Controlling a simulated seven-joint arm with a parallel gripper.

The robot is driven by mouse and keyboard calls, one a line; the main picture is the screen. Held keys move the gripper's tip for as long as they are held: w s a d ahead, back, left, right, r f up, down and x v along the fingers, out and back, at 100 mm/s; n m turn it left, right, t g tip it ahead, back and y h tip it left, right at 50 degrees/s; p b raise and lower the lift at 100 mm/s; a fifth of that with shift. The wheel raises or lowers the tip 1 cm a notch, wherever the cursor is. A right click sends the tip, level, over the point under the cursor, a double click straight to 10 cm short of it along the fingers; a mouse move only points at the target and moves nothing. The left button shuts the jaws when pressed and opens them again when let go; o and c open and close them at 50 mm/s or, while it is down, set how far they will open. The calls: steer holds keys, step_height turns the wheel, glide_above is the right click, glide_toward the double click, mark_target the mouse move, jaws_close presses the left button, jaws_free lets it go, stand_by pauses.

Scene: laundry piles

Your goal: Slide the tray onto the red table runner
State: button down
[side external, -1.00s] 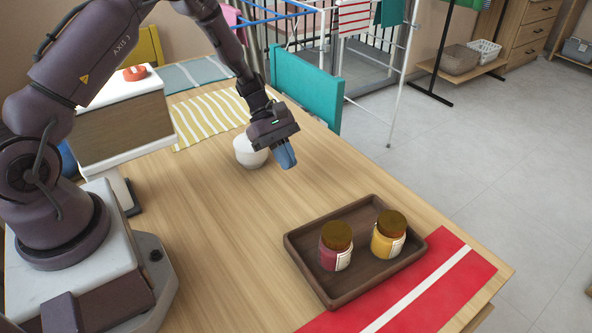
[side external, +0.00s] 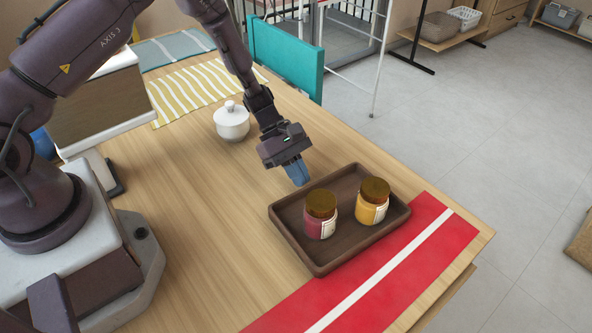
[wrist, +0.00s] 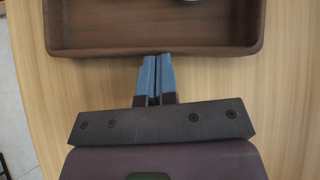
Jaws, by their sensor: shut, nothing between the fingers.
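The dark brown wooden tray (side external: 288,240) lies flat on the table, holding a jar of dark red contents (side external: 320,222) and a jar of yellow contents (side external: 372,208), both upright with brown lids. The red table runner (side external: 400,285) with a white stripe lies along the tray's right side. The tray's near long edge meets the runner's edge; I cannot tell how much they overlap. My gripper (side external: 299,174) is shut and empty, its blue fingertips low behind the tray's far left side. In the wrist view, the fingertips (wrist: 156,62) are at the tray's outer wall (wrist: 100,48); contact is unclear.
A white lidded pot (side external: 232,122) stands behind my gripper on the left. A teal chair back (side external: 285,60) stands at the far table edge. The wood left of the tray is clear.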

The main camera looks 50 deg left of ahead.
glide_toward(353, 232)
steer(key=x, duration=0.5)
steer(key=shift+a, duration=0.1)
